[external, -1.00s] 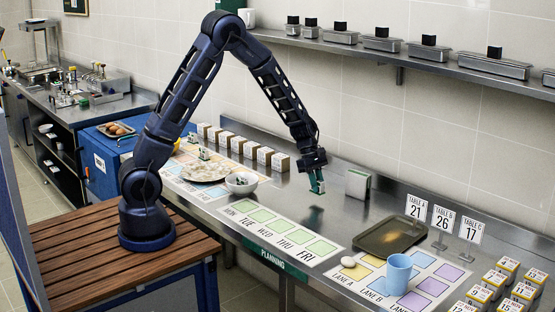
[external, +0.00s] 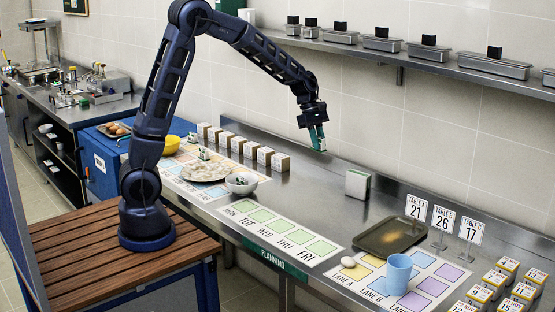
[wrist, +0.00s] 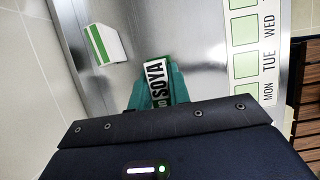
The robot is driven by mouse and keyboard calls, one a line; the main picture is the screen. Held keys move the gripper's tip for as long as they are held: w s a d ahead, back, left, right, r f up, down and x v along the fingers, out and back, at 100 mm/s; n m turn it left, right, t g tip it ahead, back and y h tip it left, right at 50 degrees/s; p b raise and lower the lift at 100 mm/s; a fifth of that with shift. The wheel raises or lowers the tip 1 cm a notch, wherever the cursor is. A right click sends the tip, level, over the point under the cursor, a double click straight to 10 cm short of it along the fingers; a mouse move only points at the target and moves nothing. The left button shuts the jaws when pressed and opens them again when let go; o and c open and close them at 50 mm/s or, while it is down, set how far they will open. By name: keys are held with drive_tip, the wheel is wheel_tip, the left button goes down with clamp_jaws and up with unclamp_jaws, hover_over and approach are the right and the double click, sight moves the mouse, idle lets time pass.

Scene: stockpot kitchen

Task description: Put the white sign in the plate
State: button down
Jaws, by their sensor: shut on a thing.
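My gripper (external: 317,132) is shut on a white sign (wrist: 156,78) lettered "SOYA" in black, with a green part. The sign shows between the teal fingertips in the wrist view and hangs above the steel counter. In the external view it is small and mostly covered by the fingers. The plate (external: 205,180), round and speckled pale, lies on the counter to the left, well away from my gripper. A small dark and white sign (external: 203,154) stands at its far edge; I cannot read it.
A white and green block (external: 357,184) stands right of my gripper. Several boxes line the wall side. A wall shelf (external: 400,55) runs above. Bare counter lies below my gripper.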

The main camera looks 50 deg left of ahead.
drive_tip(key=a, duration=1.3)
hover_over(208, 176)
drive_tip(key=a, duration=0.2)
drive_tip(key=f, duration=1.9)
drive_tip(key=shift+d+f, duration=0.15)
drive_tip(key=shift+d, duration=0.1)
drive_tip(key=shift+f, duration=0.15)
drive_tip(key=c, duration=1.3)
unclamp_jaws()
